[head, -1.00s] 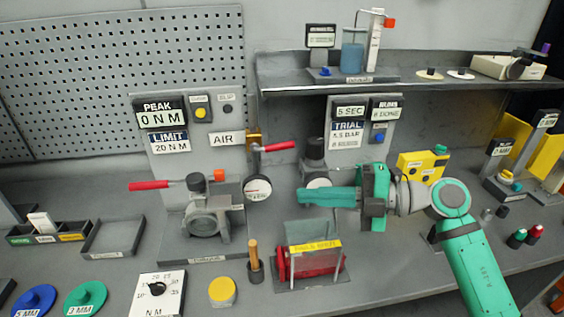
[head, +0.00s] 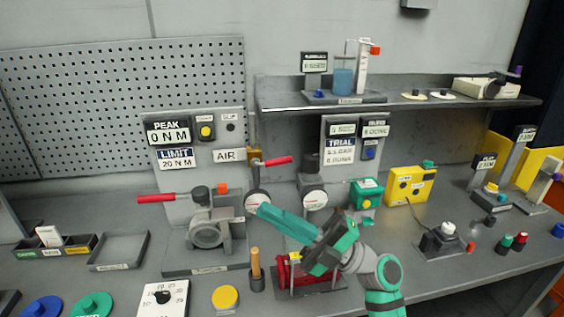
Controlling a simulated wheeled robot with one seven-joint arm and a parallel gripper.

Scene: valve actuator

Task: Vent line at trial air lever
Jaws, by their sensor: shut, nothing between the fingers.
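A red-handled lever (head: 278,161) stands right of the AIR label (head: 229,155), its handle pointing right and slightly up. A second red-handled lever (head: 166,198) sticks out left from the grey valve fixture (head: 208,230). The TRIAL panel (head: 341,145) stands to the right, with a round gauge (head: 315,200) below it. Another round gauge (head: 257,199) sits below the red lever by AIR. My gripper (head: 266,212) is shut and empty. Its tip points left and up, in front of and below the lever by AIR, close to the left gauge in the picture; contact cannot be told.
My arm partly hides a red fixture (head: 283,275). A green block (head: 366,192) and a yellow box (head: 408,186) stand right of the gauges. A wooden-handled tool (head: 255,265) stands in a cup below my gripper. A shelf (head: 400,105) runs along the back.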

